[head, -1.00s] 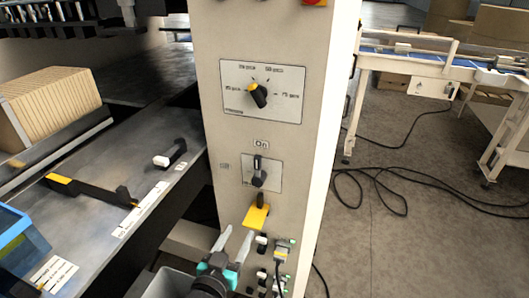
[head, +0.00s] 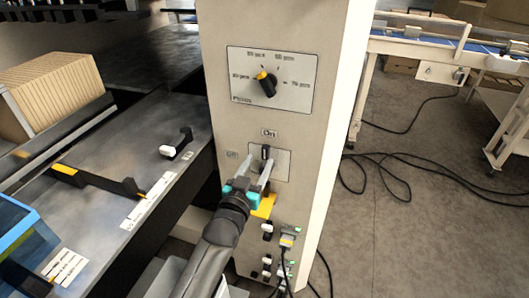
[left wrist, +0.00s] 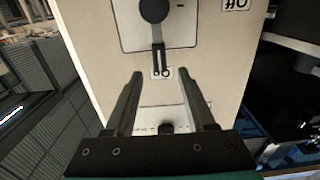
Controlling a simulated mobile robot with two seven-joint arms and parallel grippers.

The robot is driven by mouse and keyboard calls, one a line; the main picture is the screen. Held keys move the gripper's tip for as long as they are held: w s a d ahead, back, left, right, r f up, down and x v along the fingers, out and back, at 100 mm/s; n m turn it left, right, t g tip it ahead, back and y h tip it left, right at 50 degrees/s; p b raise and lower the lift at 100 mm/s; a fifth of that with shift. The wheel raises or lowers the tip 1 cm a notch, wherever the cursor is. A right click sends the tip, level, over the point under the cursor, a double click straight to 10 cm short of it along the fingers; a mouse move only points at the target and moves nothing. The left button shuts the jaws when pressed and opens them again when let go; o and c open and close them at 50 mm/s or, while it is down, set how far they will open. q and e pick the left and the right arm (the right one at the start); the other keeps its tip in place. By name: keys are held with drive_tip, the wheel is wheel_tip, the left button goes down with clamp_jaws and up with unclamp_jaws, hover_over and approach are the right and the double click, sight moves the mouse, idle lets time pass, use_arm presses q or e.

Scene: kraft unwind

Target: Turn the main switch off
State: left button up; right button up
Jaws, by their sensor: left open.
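The main switch (head: 265,152) is a black rotary handle on a pale plate on the front of the beige cabinet (head: 340,90). Its handle points up at the "On" label (head: 270,132); the "Off" label (head: 231,154) is to its left. My left gripper (head: 258,164) is open in front of the switch and partly hides it. In the left wrist view the picture is turned over: the switch (left wrist: 156,14) is at the top, with its handle pointing down between the two open fingertips (left wrist: 160,78). I cannot tell whether they touch it. My right gripper is out of view.
A black and yellow dial (head: 266,84) sits above the switch. A yellow tag (head: 265,207) and several plugs and small switches (head: 287,241) are below. A grey bench (head: 110,170) stands at the left. Cables (head: 395,180) lie on the floor at right.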

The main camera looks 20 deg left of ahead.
sight(264, 151)
use_arm(q)
drive_tip(key=shift+w+d+b, duration=0.1)
drive_tip(key=shift+w+b, duration=0.25)
drive_tip(key=shift+w, duration=2.5)
clamp_jaws()
